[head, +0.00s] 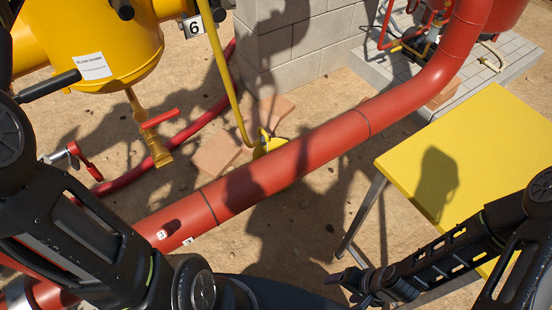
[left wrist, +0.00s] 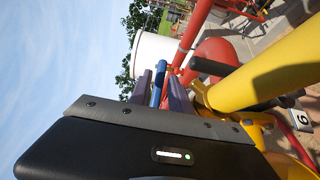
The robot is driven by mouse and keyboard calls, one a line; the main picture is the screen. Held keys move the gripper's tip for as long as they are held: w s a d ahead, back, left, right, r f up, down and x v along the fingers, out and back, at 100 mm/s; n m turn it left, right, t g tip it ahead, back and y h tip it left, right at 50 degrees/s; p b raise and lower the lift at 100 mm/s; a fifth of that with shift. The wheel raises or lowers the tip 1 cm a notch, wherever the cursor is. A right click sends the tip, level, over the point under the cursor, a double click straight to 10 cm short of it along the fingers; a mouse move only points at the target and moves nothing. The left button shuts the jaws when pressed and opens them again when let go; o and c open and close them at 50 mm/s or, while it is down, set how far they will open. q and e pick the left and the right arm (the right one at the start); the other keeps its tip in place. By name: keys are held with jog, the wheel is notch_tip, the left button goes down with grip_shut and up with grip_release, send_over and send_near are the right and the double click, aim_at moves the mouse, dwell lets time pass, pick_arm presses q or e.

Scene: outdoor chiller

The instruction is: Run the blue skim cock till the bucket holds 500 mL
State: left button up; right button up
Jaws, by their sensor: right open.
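In the left wrist view a blue handle-like bar (left wrist: 158,82) stands between the two fingers of my left gripper (left wrist: 162,84). I cannot tell whether the fingers press on it. My left gripper does not show in the head view, where only its arm is seen at the left. My right gripper (head: 345,286) is open and empty, low in the head view, left of the yellow table's front legs. I do not make out a bucket or its water level in either view.
A yellow vessel (head: 95,45) with a brass, red-handled valve (head: 152,128) hangs at upper left. A thick red pipe (head: 300,155) crosses diagonally. A yellow table (head: 480,150) stands right with a bare top. A block wall (head: 290,45) is behind. A yellow pipe (left wrist: 270,70) is close in the wrist view.

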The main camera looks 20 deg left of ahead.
pick_arm(q)
jog(key=o, duration=0.5)
jog(key=shift+s+f, duration=0.1)
jog(key=s+b, duration=0.2)
jog(key=s, duration=0.5)
jog(key=shift+a, duration=0.15)
jog(key=shift+w, duration=0.1)
jog(key=s+b, duration=0.1)
jog(key=s, duration=0.7)
jog(key=shift+a+b, duration=0.15)
jog(key=shift+b, duration=0.25)
